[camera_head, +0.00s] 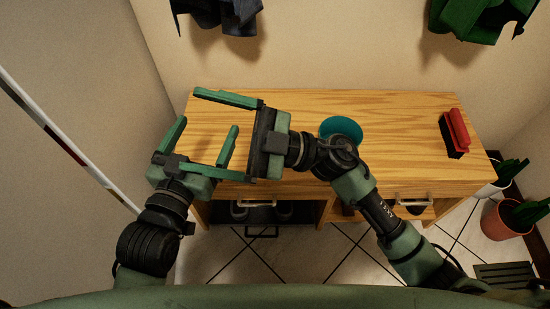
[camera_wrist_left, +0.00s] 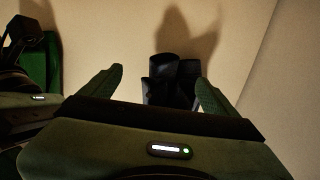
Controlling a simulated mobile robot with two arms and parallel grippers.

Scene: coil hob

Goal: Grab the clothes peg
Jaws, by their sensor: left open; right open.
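I cannot make out a clothes peg in either view. My left gripper (camera_head: 207,126) is open and empty above the left part of the wooden bench, its fingers pointing toward the wall. In the left wrist view its two fingers (camera_wrist_left: 158,82) stand apart, with a dark garment (camera_wrist_left: 172,82) seen beyond them. My right gripper (camera_head: 192,128) is open, its fingers pointing left above the bench. The two grippers overlap in the head view and hide part of the bench's left side.
The wooden bench (camera_head: 400,125) holds a teal disc (camera_head: 341,128) and a red and black brush (camera_head: 455,133). Dark clothing (camera_head: 220,14) and a green garment (camera_head: 480,18) hang on the wall. Potted plants (camera_head: 507,218) stand at the right. The bench top between disc and brush is clear.

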